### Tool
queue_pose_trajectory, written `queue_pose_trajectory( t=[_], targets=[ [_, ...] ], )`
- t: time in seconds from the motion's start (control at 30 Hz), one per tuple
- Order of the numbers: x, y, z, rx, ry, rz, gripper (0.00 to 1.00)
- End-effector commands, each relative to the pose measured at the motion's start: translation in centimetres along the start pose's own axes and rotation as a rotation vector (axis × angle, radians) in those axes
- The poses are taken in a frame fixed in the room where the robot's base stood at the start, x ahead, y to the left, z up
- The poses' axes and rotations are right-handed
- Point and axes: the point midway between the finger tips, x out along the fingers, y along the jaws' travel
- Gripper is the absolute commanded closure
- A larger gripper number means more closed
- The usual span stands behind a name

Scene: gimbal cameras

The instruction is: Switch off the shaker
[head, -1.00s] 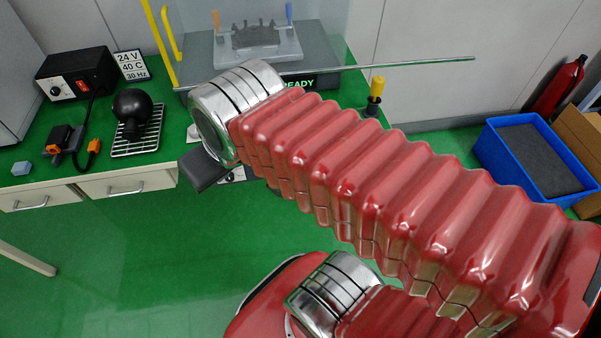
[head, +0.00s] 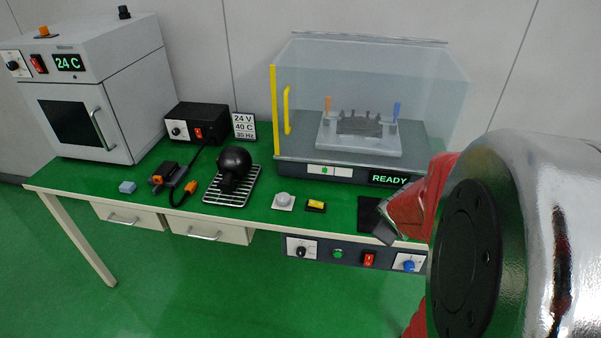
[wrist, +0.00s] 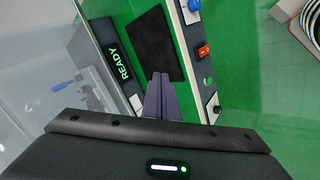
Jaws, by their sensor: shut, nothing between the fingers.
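I cannot tell for certain which part is the shaker. A clear-hooded unit (head: 330,172) with a READY display (head: 389,180) stands at the back of the bench, a plate with clamps inside. Below the bench's front edge is a control panel (head: 320,255) with a dark knob (head: 301,250), green button (head: 338,254), red rocker switch (head: 369,259) and blue knob (head: 409,265). My gripper (head: 384,236) is shut and empty near that edge, above the panel. In the wrist view its fingers (wrist: 160,80) lie over the bench beside the panel, apart from the red rocker (wrist: 204,50).
A black pad (wrist: 155,45) lies by my fingers. An oven (head: 95,90) reads 24 C. A black supply box (head: 197,122) has a red switch; a card (head: 243,125) beside it reads 24 V, 40 C, 30 Hz. A black flask (head: 235,162) sits on a rack.

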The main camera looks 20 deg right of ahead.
Motion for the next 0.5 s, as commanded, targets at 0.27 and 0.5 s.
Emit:
queue_pose_trajectory(
  t=[0.27, 0.5],
  targets=[
    [5.6, -3.2, 5.1, -0.154, 0.077, -0.118, 1.00],
    [8.0, -8.5, 8.6, -0.240, 0.214, -0.256, 1.00]
  ],
)
